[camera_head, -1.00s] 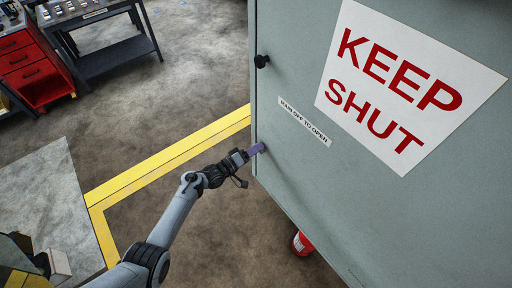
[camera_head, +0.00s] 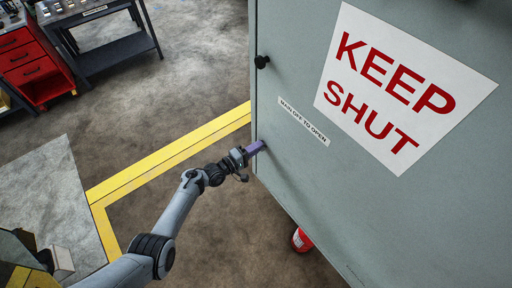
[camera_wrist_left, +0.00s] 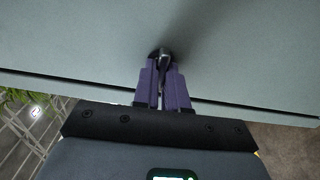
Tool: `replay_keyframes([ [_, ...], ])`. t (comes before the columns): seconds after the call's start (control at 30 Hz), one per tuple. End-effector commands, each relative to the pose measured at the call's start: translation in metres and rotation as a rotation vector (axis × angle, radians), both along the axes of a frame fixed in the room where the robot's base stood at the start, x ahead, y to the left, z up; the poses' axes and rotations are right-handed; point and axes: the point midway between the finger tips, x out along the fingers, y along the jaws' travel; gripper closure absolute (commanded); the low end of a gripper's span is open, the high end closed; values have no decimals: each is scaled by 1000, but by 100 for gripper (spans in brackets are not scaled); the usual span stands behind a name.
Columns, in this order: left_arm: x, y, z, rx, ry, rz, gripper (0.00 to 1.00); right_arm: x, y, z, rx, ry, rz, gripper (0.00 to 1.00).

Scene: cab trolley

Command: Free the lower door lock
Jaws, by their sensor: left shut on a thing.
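A grey-green cabinet door (camera_head: 300,170) fills the right of the head view, with a "KEEP SHUT" sign (camera_head: 395,85) and a small label "MAIN OFF TO OPEN" (camera_head: 303,120). A black upper lock (camera_head: 262,61) sits near its left edge. My left gripper (camera_head: 256,148), with purple fingers, is at the door's left edge below the label. In the left wrist view the left gripper (camera_wrist_left: 162,82) is shut on the dark handle of the lower lock (camera_wrist_left: 164,55), against the door face. The fingers hide most of the lock in the head view. My right gripper is not in view.
A red cylinder (camera_head: 301,240) stands on the floor beside the cabinet's base. A red drawer unit (camera_head: 30,60) and a dark trolley (camera_head: 100,35) stand at the upper left. Yellow floor lines (camera_head: 165,155) cross open floor left of the cabinet.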

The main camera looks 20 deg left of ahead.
Motion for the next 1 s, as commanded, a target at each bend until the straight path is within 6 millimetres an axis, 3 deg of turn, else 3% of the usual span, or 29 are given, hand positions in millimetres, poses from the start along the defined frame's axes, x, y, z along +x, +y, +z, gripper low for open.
replay_keyframes([
  [0.23, 0, 0, 0, -3, 1, 0, 100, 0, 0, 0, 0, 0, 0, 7],
  [0.27, 0, 0, 0, -3, 1, 0, 84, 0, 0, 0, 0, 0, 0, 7],
  [0.4, 0, 0, 0, -2, 0, 0, 63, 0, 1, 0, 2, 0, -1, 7],
  [0.77, -3, 2, 0, 0, 1, 1, 63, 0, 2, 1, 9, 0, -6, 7],
  [1.0, -28, 17, 0, 1, 3, 1, 63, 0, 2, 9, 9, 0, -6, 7],
])
